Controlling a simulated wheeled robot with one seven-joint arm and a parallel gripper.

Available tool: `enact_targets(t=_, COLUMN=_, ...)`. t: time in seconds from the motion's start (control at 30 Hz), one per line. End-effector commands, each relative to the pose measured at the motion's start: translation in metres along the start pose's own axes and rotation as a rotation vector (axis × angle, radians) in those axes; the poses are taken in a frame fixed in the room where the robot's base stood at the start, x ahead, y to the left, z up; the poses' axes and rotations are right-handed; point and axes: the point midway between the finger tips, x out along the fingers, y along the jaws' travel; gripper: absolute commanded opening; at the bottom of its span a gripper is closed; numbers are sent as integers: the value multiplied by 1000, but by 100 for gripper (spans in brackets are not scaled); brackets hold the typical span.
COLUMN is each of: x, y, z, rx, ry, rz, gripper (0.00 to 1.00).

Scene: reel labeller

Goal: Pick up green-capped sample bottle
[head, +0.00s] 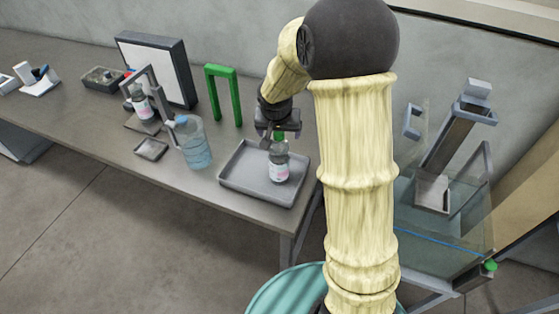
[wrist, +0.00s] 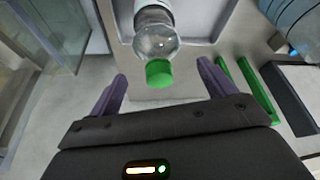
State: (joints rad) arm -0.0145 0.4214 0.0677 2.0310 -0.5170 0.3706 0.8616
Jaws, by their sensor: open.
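The green-capped sample bottle (head: 278,171) stands upright on the grey tray (head: 235,182), towards its right part. It is clear, with a white and pink label. My gripper (head: 279,133) is directly above it, close to the cap. In the wrist view, the bottle's green cap (wrist: 159,73) lies between the two purple fingers of my gripper (wrist: 162,69), with a gap on each side. The fingers are open and hold nothing. How far the fingertips reach down past the cap I cannot tell.
A clear jug of bluish liquid (head: 195,150) stands left of the tray. A green frame (head: 236,98) stands behind it. Another labelled bottle (head: 142,106) is at a grey stand by a white panel (head: 152,66). A small tray (head: 151,149) lies near the table's front edge.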

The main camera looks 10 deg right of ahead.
Motion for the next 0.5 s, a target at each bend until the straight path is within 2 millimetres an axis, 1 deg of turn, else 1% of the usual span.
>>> enact_targets(t=0.1, x=18, y=0, z=8, rx=-3, ry=-5, rz=2, gripper=83)
enact_targets(t=0.23, x=34, y=0, z=7, rx=-2, ry=-3, rz=0, gripper=83)
enact_targets(t=0.33, x=38, y=0, z=6, rx=-1, ry=-1, rz=0, gripper=83)
enact_targets(t=0.5, x=39, y=0, z=6, rx=-1, ry=0, rz=-1, gripper=83)
